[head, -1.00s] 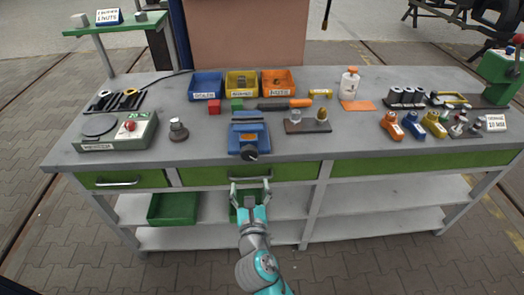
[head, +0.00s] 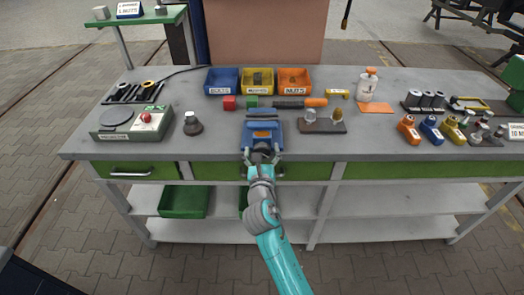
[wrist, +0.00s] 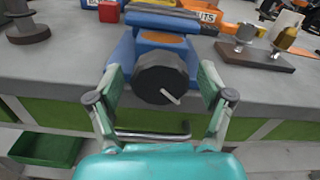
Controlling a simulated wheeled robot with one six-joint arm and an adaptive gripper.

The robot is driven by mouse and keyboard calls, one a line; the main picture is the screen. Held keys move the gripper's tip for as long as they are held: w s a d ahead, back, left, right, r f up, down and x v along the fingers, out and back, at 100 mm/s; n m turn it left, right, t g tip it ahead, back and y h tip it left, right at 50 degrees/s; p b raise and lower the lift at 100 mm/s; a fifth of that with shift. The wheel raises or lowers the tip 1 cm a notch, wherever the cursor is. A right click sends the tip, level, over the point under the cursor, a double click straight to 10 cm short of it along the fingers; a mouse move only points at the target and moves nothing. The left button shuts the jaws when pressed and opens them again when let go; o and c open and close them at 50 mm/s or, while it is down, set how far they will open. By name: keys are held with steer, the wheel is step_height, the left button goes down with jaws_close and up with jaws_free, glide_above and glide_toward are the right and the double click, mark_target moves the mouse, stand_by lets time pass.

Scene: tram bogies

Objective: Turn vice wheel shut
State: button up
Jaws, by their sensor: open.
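The blue vice (head: 263,131) stands at the front edge of the grey workbench, with an orange plate on its top. Its dark round wheel (wrist: 161,78) faces me in the wrist view, with a small pale handle pin low on its right. My gripper (head: 262,156) is in front of the wheel. In the wrist view my gripper (wrist: 160,92) is open, one finger on each side of the wheel. I cannot tell whether the fingers touch it. In the head view my gripper hides much of the wheel.
The workbench (head: 330,145) has green drawers below its top. A drawer handle (wrist: 152,136) lies just under the wheel. A dark weight-like piece (head: 193,124) stands left of the vice, and a wooden stand (head: 322,127) stands right. A green bin (head: 184,201) sits on the shelf below.

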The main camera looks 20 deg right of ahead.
steer(key=shift+w, duration=0.15)
steer(key=shift+c, duration=0.3)
steer(key=c, duration=1.1)
